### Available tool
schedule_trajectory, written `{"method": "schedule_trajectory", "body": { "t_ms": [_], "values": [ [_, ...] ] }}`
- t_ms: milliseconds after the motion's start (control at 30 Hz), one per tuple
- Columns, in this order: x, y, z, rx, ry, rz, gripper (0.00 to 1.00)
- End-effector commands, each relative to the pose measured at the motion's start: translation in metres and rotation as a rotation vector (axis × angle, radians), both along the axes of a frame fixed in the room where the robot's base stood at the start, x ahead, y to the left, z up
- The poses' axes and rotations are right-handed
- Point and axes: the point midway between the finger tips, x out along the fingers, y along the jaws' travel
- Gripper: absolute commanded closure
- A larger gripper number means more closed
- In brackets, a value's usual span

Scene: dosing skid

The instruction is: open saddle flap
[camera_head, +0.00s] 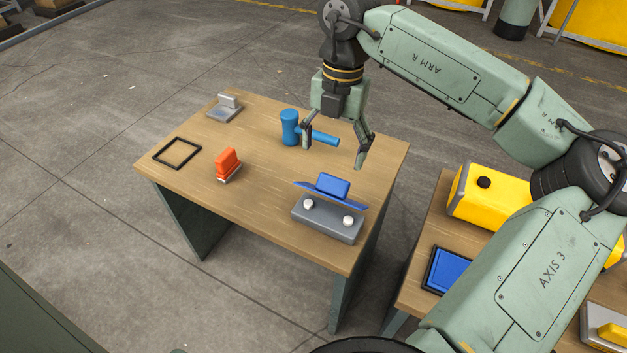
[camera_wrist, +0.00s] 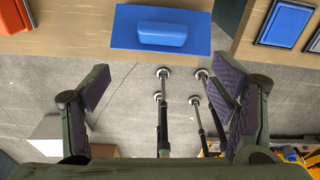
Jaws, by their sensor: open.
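The saddle flap looks to be the blue plate (camera_head: 347,202) with a raised blue block (camera_head: 333,186) on it. How far the flap is raised is hard to tell.
A blue mallet-like object (camera_head: 290,128) lies close to my gripper. An orange block (camera_head: 228,162), a black frame (camera_head: 158,163) and a grey bracket (camera_head: 224,108) sit on the table's left part. A second table with a yellow container (camera_head: 490,200) stands right.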

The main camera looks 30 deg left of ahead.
Motion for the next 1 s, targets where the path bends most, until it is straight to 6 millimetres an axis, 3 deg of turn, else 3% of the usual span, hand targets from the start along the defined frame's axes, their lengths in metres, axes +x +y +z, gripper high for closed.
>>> {"method": "schedule_trajectory", "body": {
  "t_ms": [100,233,700,1000],
  "values": [
    [0.015,-0.007,0.01,-0.011,-0.08,-0.08,0.22],
    [0.018,-0.008,0.005,-0.012,-0.1,-0.101,0.22],
    [0.017,-0.008,-0.075,-0.012,-0.095,-0.099,0.22],
    [0.018,-0.008,-0.097,-0.011,-0.097,-0.098,0.22]
  ]
}}
